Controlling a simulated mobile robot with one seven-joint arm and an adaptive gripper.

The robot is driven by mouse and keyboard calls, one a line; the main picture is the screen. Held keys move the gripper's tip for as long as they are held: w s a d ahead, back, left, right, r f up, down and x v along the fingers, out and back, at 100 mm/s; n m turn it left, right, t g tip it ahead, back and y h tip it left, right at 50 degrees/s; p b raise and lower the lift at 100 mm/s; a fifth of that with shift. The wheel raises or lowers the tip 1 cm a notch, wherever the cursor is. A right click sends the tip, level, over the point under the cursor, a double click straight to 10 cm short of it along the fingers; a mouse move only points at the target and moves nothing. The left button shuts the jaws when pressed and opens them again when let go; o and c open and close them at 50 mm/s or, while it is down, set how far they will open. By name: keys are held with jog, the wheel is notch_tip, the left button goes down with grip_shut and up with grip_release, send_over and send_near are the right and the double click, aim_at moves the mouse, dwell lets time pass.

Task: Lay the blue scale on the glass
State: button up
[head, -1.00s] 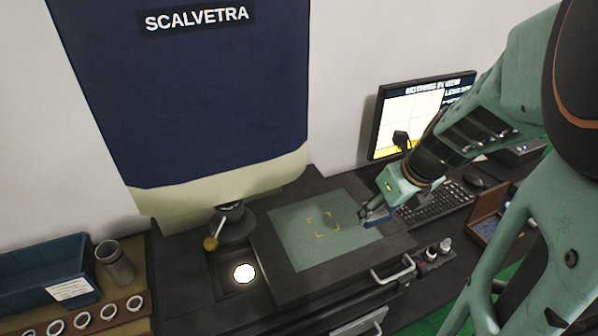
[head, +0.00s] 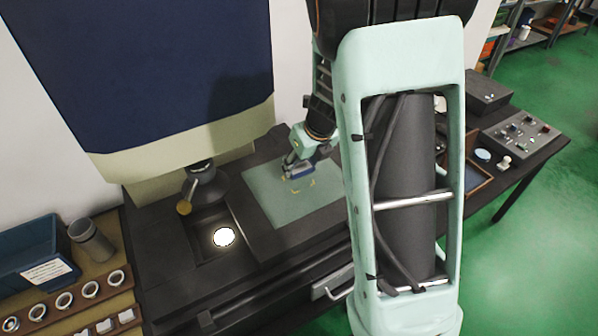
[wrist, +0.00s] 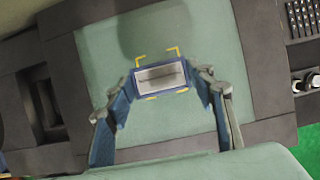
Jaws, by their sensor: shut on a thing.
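The blue scale (wrist: 160,77) is a small blue-framed rectangle with a pale window and a dark line across it. My gripper (wrist: 166,88) is shut on it, one finger at each short end. In the head view the scale (head: 301,171) hangs from my gripper (head: 291,166) over the back part of the glass (head: 268,204). The glass is a pale green plate with yellow corner marks. In the wrist view the scale overlaps these marks on the glass (wrist: 98,50). I cannot tell for sure whether it touches the glass.
A lamp-lit white disc (head: 224,237) lies in a recess left of the glass, below a dark lens head (head: 205,187) with a brass knob. A blue bin (head: 35,252) and a rack of rings (head: 65,300) stand at the left. My arm hides the monitor area.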

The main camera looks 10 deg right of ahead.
aim_at(302, 170)
jog(key=shift+w+a+f+b, duration=0.15)
jog(key=shift+f+b, duration=0.1)
jog(key=shift+f, duration=0.7)
jog(key=shift+w+a+f+b, duration=0.1)
jog(key=shift+f+b, duration=0.15)
jog(key=shift+f, duration=0.7)
jog(key=shift+f, duration=0.2)
jog(key=o, duration=1.2)
jog(key=shift+r, duration=0.15)
jog(key=p+v, duration=0.4)
jog(key=v, duration=0.8)
jog(key=shift+d+r, duration=0.1)
